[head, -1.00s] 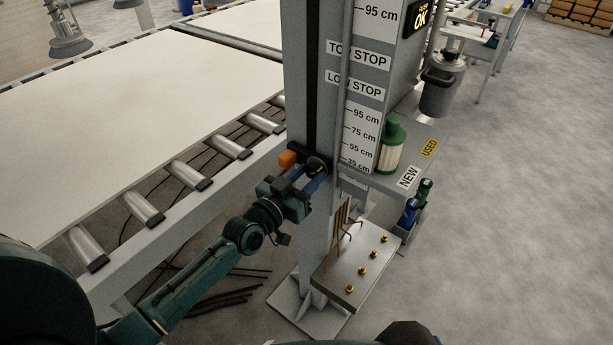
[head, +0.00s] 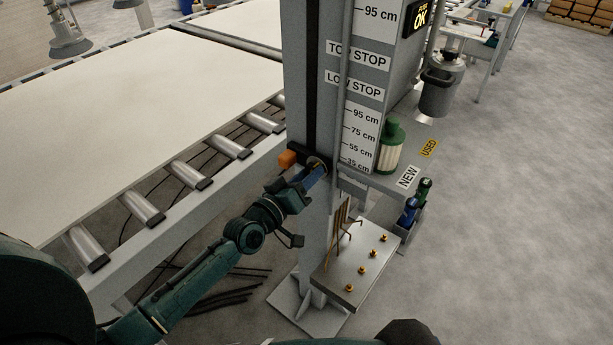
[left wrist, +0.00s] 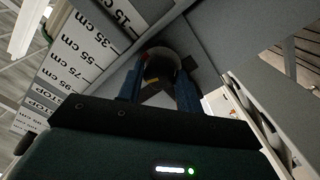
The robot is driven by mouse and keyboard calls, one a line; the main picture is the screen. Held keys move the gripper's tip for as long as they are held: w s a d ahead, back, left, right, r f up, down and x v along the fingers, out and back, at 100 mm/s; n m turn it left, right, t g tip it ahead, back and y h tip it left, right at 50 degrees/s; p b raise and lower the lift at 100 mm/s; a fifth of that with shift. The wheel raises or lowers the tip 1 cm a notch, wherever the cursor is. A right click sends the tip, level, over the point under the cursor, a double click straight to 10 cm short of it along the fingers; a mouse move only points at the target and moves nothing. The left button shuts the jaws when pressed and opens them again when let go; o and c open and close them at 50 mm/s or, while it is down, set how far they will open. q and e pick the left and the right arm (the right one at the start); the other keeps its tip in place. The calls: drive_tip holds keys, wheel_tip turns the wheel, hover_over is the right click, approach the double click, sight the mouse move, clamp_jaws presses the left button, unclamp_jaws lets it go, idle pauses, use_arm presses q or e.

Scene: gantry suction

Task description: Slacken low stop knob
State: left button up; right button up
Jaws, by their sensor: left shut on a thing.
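The low stop knob (head: 316,163) is a dark round knob low on the grey column (head: 309,225), beside an orange block (head: 287,159) and near the 35 cm mark. My left gripper (head: 318,171) is shut on the knob, its blue fingers on either side of it. In the left wrist view the dark knob (left wrist: 160,66) sits between the two blue fingers (left wrist: 158,90), partly hidden by the gripper body. The LOW STOP label (head: 354,84) is higher on the column. My right gripper is not in view.
A shelf on the column's right holds a green-capped filter (head: 391,146) and the NEW (head: 408,177) and USED labels. A metal plate with brass pegs (head: 352,275) stands below. The roller conveyor with a pale sheet (head: 130,105) fills the left.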

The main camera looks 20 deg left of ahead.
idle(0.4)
use_arm(q)
drive_tip(key=o, duration=1)
drive_tip(key=shift+s, duration=0.1)
drive_tip(key=v, duration=1.3)
drive_tip(key=shift+b, duration=0.3)
